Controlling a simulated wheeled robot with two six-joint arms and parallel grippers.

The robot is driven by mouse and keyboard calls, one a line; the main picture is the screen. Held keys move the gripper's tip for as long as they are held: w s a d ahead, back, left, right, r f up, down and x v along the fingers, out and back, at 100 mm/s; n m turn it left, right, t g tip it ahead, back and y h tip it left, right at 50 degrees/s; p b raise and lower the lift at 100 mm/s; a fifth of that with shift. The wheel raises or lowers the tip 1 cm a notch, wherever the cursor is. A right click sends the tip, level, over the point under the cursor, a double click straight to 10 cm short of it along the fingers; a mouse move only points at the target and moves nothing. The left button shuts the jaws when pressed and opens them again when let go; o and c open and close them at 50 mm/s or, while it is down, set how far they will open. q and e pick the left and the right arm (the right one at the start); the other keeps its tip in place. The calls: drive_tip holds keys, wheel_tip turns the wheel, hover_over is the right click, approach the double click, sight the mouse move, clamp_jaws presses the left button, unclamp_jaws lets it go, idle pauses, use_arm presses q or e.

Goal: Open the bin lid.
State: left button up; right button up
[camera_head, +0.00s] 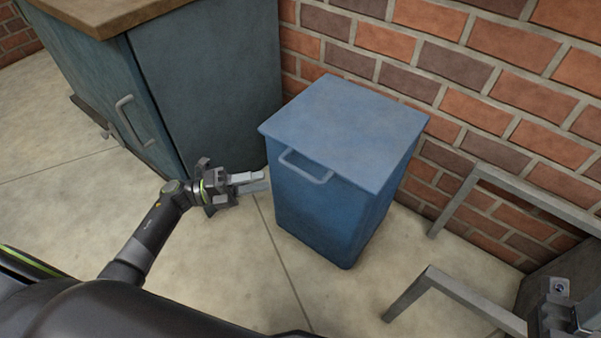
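The blue bin (322,212) stands upright on the floor against the brick wall. Its flat blue lid (350,125) lies shut on top. A grey bar handle (306,166) sticks out at the lid's front edge. My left gripper (263,181) is just left of the bin, lower than the handle and apart from it. Its two fingers point right toward the bin, with a narrow gap between them and nothing held. Part of what looks like my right gripper (558,312) shows at the lower right corner; its fingers cannot be made out.
A dark blue-green cabinet (205,80) with a wooden top (105,12) stands behind and left of the bin. Grey metal frame bars (455,290) stand to the right of the bin. The brick wall (470,70) is close behind it. The floor (255,260) in front is clear.

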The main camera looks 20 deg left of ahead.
sight(301, 172)
use_arm(q)
drive_tip(key=b+x, duration=0.1)
drive_tip(key=x, duration=0.9)
drive_tip(key=shift+w+d, duration=0.2)
drive_tip(key=shift+d, duration=0.15)
clamp_jaws()
